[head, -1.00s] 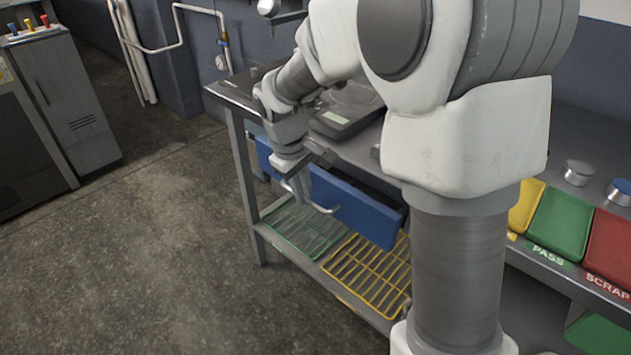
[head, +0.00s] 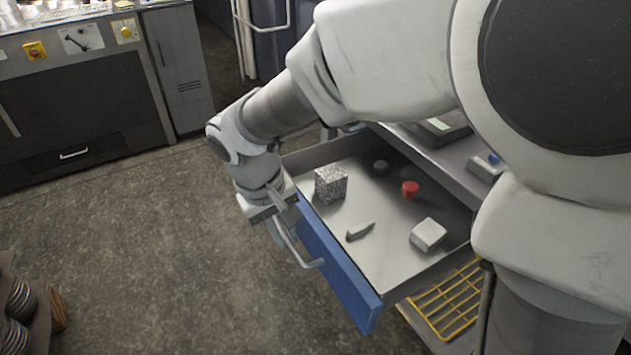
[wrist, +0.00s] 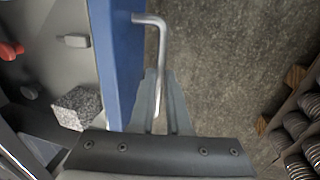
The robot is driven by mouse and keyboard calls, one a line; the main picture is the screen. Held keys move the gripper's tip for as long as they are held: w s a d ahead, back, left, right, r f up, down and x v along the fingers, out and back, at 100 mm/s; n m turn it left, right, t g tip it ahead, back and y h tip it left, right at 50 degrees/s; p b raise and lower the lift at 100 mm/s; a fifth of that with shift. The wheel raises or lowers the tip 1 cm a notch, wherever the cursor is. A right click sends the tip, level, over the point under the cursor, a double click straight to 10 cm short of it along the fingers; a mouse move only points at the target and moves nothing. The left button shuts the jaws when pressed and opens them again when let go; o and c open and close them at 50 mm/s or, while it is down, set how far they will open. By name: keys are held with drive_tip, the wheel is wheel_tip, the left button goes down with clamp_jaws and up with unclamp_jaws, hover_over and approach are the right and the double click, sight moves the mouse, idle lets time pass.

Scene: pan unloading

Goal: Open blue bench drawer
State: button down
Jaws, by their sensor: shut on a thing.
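The blue bench drawer (head: 337,272) is pulled well out from the bench, with its grey inside showing in the head view. Its bar handle (head: 300,250) runs along the blue front. My gripper (head: 280,222) is shut on one end of the handle. In the wrist view, the fingers (wrist: 160,103) close around the silver handle (wrist: 158,50) beside the blue front (wrist: 124,60). Inside the drawer lie a speckled cube (head: 330,184), a red knob-like piece (head: 410,188), a pale block (head: 428,234), a small grey piece (head: 360,231) and a dark round piece (head: 380,167).
A yellow wire rack (head: 447,303) sits on the shelf below the drawer. A scale (head: 440,126) stands on the bench top. A rack of round parts (head: 22,310) stands at lower left. The floor before the drawer is clear. A machine (head: 85,90) stands at back left.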

drive_tip(key=shift+s+a, duration=0.3)
drive_tip(key=shift+a, duration=0.2)
drive_tip(key=c, duration=0.9)
unclamp_jaws()
drive_tip(key=a+r+p, duration=0.1)
drive_tip(key=r+p, duration=0.1)
drive_tip(key=r, duration=0.3)
drive_tip(key=s+a+r+p, duration=0.1)
drive_tip(key=r, duration=0.5)
drive_tip(key=s+r+p, duration=0.1)
drive_tip(key=r+p, duration=0.1)
drive_tip(key=r, duration=0.4)
drive_tip(key=shift+a+p, duration=0.35)
drive_tip(key=shift+a, duration=0.05)
drive_tip(key=shift+r, duration=0.1)
